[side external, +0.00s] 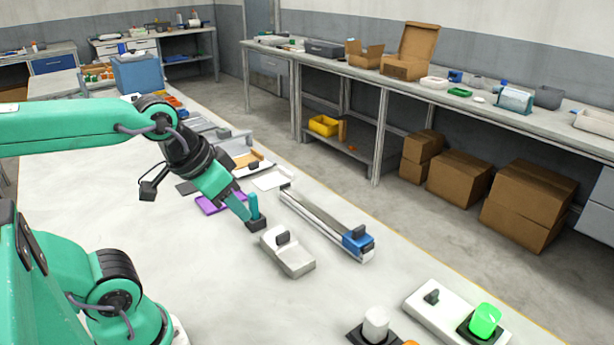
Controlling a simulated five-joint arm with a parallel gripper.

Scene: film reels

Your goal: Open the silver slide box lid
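A silver-grey box (292,261) lies on the white table near the middle of the side external view, and I take it for the slide box. A dark knob (283,238) stands on its top, toward the far end. I cannot make out a gap at its lid. My gripper (250,214) points down and to the right, just beyond the far left end of the box, apart from the knob. A small black block (257,224) with an upright teal piece sits at its tip. Whether these belong to the gripper and whether its fingers are open is unclear.
A long silver rail with a blue slider (356,240) lies right of the box. A purple tray (215,204) is behind my gripper. In front are a white cylinder (376,323) and a white panel with a green cylinder (485,320). The table's left middle is clear.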

